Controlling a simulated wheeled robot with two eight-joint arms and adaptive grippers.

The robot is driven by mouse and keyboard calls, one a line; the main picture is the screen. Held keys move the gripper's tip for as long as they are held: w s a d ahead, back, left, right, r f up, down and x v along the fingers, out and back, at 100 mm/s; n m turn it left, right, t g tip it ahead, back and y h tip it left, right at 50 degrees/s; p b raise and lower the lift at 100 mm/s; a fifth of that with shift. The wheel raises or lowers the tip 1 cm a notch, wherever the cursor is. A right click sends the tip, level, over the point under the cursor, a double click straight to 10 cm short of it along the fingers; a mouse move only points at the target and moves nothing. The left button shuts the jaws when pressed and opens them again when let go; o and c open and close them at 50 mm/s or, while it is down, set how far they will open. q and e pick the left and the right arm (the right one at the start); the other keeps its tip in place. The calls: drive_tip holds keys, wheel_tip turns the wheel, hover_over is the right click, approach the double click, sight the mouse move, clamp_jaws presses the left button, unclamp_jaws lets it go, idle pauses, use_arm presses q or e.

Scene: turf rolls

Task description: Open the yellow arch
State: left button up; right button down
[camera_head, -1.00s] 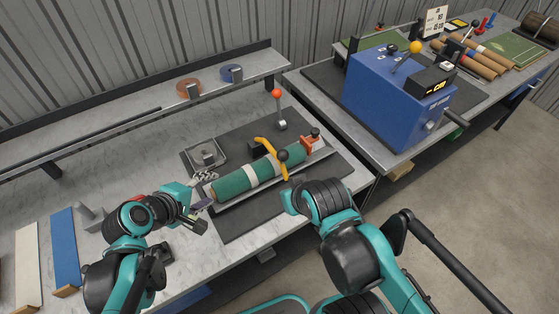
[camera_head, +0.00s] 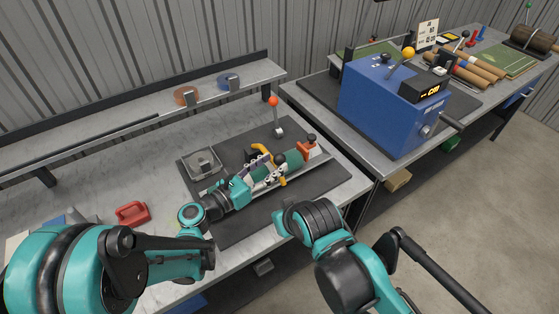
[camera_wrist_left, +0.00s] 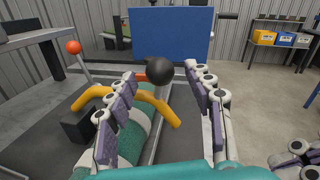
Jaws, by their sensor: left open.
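My left gripper (camera_head: 262,170) is over the roll, beside the arch. Its fingers are spread and empty, and the knob shows between and beyond their tips in the wrist view. In the head view the fingers partly hide the roll and arch. My right arm is at lower centre; part of my right gripper (camera_wrist_left: 299,157) shows at the wrist view's lower right corner.
An orange-red ball lever (camera_head: 274,102) stands behind the arch. A grey square fixture (camera_head: 203,163) lies to its left, and an orange end piece (camera_head: 308,148) at the roll's far end. The mat's front is clear.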

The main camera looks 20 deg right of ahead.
use_arm(q)
drive_tip(key=shift+x, duration=1.85)
drive_tip(key=shift+c, duration=0.2)
clamp_jaws()
